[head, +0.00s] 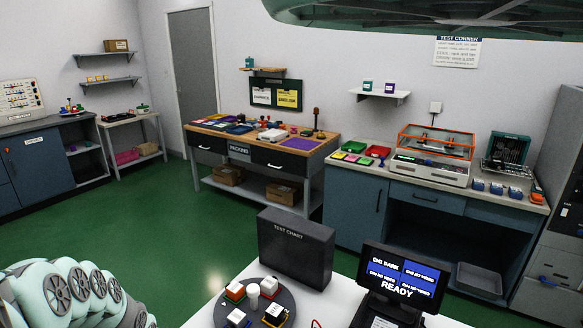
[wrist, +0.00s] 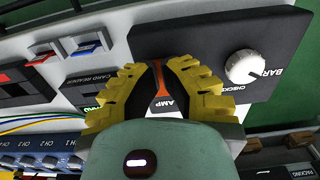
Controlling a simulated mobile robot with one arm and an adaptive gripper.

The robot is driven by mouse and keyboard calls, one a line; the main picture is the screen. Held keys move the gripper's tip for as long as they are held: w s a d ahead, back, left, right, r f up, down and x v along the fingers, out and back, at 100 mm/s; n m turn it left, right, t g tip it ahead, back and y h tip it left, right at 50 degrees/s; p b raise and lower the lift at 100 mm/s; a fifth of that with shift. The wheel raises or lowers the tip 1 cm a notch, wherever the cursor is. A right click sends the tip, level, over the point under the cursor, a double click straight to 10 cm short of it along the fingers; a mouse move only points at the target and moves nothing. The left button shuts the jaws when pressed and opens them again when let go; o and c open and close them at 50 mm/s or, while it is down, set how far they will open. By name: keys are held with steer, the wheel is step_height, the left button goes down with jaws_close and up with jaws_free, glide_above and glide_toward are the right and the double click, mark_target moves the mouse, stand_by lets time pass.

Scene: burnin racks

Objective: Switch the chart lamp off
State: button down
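In the wrist view my gripper (wrist: 161,66) has its two yellow, black-padded fingers drawn close together. A slim orange lever (wrist: 161,86) shows in the narrow gap between them, and the fingers appear shut on it. The lever stands on a dark panel (wrist: 205,38), above a partly covered label reading "AMP". Which way the lever is tipped cannot be made out. In the head view a dark box marked "TEST CHART" (head: 296,252) stands on the near white table. My gripper is outside the head view, and no lamp glow can be made out.
A white knob (wrist: 244,68) sits right of the fingers. Coloured wires (wrist: 40,122) run below. In the head view a turntable (head: 270,306) and a screen reading "READY" (head: 398,284) stand near.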

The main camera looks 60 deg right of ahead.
steer(key=shift+r+p, duration=2.55)
steer(key=shift+r, duration=0.95)
steer(key=shift+d+f, duration=0.1)
